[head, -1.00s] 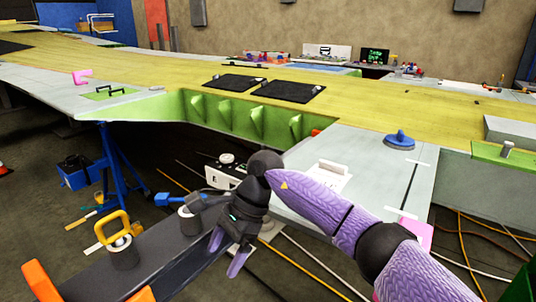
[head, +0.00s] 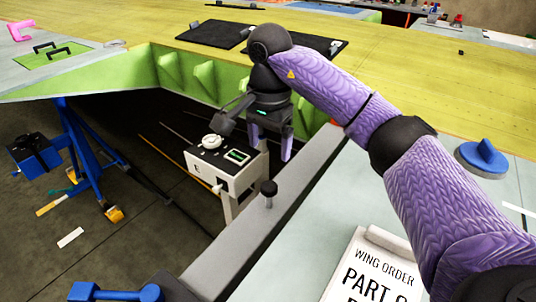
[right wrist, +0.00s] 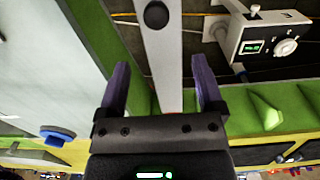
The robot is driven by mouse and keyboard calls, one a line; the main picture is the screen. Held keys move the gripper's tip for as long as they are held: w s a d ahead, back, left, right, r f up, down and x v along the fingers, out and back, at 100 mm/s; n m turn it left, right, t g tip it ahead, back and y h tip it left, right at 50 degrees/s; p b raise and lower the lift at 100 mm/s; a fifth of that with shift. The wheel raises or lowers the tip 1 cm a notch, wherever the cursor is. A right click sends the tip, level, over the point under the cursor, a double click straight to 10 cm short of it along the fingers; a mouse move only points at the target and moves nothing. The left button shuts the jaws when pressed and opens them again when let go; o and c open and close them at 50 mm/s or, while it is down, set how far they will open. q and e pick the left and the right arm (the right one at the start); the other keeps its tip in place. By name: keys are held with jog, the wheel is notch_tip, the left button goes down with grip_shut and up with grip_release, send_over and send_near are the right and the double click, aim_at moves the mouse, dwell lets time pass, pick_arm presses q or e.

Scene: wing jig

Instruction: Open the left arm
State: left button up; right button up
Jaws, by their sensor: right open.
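My right gripper (head: 270,148) has purple fingers set apart, with nothing seen between them, and hangs over the gap in front of the green ribbed wall. It also shows in the right wrist view (right wrist: 160,75), open. A grey bar (head: 240,240) with a black knob (head: 268,190) runs along the near side of the gap. In the right wrist view the grey bar (right wrist: 165,60) and its knob (right wrist: 156,14) lie beyond the open fingers; contact cannot be told. Which part is the left arm is not clear. My left gripper is not in view.
A white box with a dial (head: 215,182) stands in the gap, close left of my right gripper. A yellow wing surface (head: 420,90) lies behind. A printed sheet (head: 375,280) and a blue round tool (head: 483,157) lie at right. A blue stand (head: 85,150) is at left.

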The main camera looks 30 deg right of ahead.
aim_at(269, 184)
jog(key=f, duration=0.3)
jog(key=f+b, duration=0.1)
jog(key=f, duration=0.4)
jog(key=shift+s+a+f+b, duration=0.2)
jog(key=shift+s+f+b, duration=0.1)
jog(key=shift+f+b, duration=0.1)
jog(key=shift+f, duration=0.4)
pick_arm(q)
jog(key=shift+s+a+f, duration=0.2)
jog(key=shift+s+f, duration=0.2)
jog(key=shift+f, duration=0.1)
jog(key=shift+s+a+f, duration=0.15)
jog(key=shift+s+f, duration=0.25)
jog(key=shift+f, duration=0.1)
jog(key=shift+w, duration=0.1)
pick_arm(e)
jog(key=shift+c, duration=0.7)
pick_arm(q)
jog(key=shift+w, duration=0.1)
pick_arm(e)
grip_shut()
